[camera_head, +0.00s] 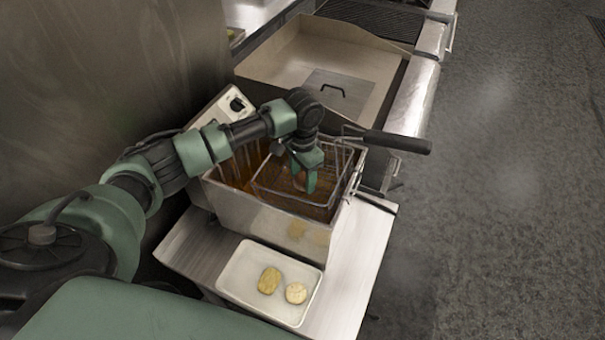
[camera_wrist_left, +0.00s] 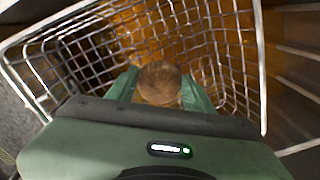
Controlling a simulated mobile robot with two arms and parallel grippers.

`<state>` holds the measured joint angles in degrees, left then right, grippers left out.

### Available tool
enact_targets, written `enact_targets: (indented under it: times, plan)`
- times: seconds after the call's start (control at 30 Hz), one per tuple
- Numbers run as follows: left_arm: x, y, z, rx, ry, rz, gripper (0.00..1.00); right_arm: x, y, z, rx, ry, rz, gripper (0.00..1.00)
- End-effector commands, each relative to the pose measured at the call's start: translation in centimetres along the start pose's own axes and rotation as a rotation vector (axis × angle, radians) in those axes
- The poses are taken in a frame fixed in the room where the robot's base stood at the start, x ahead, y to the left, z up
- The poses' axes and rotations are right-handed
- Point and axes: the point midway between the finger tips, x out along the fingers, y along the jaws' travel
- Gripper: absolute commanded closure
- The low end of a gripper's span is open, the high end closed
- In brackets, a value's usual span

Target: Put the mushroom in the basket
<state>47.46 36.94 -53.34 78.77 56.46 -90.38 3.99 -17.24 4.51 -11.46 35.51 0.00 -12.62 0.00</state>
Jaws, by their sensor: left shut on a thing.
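My left gripper (camera_head: 306,182) reaches down inside the wire basket (camera_head: 265,199) of the fryer. In the left wrist view the gripper (camera_wrist_left: 160,88) is shut on a round brown mushroom (camera_wrist_left: 160,80), held between its green fingers. The basket's wire wall (camera_wrist_left: 85,45) surrounds the fingers in that view. In the head view the mushroom is mostly hidden by the fingers. I cannot tell whether it touches the basket's bottom. My right gripper does not show.
The basket's dark handle (camera_head: 395,141) sticks out to the right over the fryer's edge. A white tray (camera_head: 238,281) with two pale food pieces (camera_head: 283,286) stands on the steel counter (camera_head: 345,290) in front. Brown oil (camera_head: 232,172) lies in the fryer. A wide steel pan unit stands behind.

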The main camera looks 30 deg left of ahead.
Motion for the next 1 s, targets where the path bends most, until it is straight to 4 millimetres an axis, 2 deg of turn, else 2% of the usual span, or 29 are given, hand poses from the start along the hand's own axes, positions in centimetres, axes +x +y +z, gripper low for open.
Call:
enact_targets:
  times: [0.07, 0.1, 0.13, 0.17, 0.57, 0.67, 1.0]
  plan:
    - [0.0, 0.0, 0.0, 0.000, 0.001, 0.000, 0.87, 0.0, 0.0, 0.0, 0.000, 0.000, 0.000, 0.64]
    - [0.0, 0.0, 0.0, 0.000, 0.001, 0.000, 0.37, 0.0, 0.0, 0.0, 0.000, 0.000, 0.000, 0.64]
    - [0.0, 0.0, 0.0, 0.000, 0.001, 0.000, 0.29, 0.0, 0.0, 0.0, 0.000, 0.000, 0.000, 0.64]
    - [0.0, 0.0, 0.0, 0.000, 0.001, 0.000, 0.26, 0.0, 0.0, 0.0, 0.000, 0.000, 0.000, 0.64]
    - [-0.6, -0.1, -0.1, 0.000, 0.003, -0.001, 0.26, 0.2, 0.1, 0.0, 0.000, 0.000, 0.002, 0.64]
    - [-2.0, -0.1, -0.1, 0.001, 0.005, -0.002, 0.26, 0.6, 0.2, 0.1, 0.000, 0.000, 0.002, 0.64]
    - [-9.4, -0.1, -0.1, 0.000, 0.005, -0.002, 0.26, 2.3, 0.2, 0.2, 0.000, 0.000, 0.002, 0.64]
